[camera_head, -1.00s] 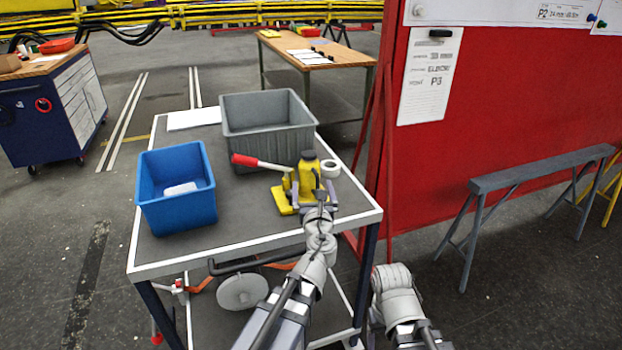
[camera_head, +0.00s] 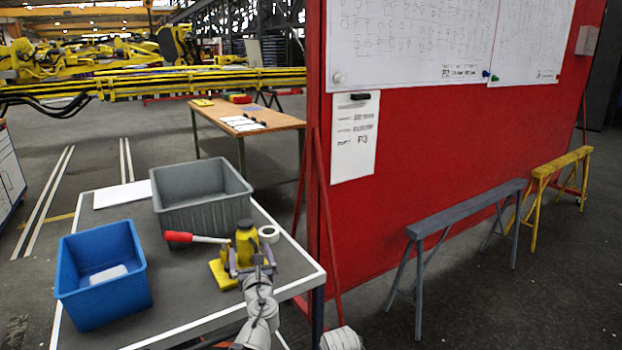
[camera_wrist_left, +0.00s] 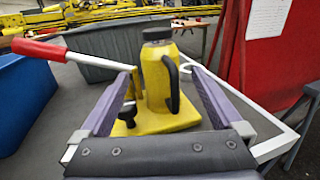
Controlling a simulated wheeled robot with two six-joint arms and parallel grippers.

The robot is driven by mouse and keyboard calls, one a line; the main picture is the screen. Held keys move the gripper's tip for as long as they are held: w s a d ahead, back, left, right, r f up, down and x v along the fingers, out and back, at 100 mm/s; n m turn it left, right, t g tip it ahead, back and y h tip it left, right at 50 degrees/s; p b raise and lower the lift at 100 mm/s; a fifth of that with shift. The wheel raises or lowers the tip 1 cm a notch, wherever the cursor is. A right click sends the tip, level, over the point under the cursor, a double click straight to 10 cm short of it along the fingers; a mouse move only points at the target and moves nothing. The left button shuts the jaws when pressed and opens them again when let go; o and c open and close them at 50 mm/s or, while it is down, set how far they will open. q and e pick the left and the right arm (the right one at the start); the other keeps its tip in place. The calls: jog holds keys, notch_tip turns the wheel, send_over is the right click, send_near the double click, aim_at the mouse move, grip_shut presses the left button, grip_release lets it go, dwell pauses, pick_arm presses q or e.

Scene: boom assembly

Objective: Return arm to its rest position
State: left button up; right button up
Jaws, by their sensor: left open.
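My left gripper (camera_head: 255,271) is over the near part of the cart top, close in front of a yellow bottle jack (camera_head: 245,248) with a red-tipped lever. In the left wrist view the open purple fingers (camera_wrist_left: 160,75) point toward the jack (camera_wrist_left: 157,85), one on each side of its body in the picture. The jack stands upright on its yellow base; I cannot tell whether a finger touches it. My right gripper is not in view; only a rounded grey part of my right arm shows at the bottom edge.
A blue bin (camera_head: 103,300) holding a white piece and a grey bin (camera_head: 202,212) stand on the cart. A white tape roll (camera_head: 268,233) lies beside the jack. A red wall panel (camera_head: 430,150) and a grey trestle (camera_head: 465,210) are to the right.

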aim_at(248, 243)
pick_arm(q)
jog(key=x, duration=0.7)
jog(key=shift+w, duration=0.2)
jog(key=v, duration=1.3)
jog(key=x, duration=1.2)
jog(key=shift+w+a, duration=0.15)
jog(key=shift+w, duration=0.15)
notch_tip(248, 243, up, 10)
jog(key=p, duration=1)
jog(key=shift+w+a+r, duration=0.1)
jog(key=shift+r, duration=0.05)
jog(key=shift+m+t+h, duration=0.3)
jog(key=shift+m+h, duration=0.3)
jog(key=shift+h, duration=0.3)
jog(key=s+d+f+b, duration=0.2)
jog(key=s, duration=0.1)
jog(key=shift+s+d+f, duration=0.2)
jog(key=shift+s+f, duration=0.05)
jog(key=shift+s+d+f+h+b, duration=0.25)
jog(key=shift+s+d+h+b, duration=0.05)
jog(key=shift+s+d, duration=0.2)
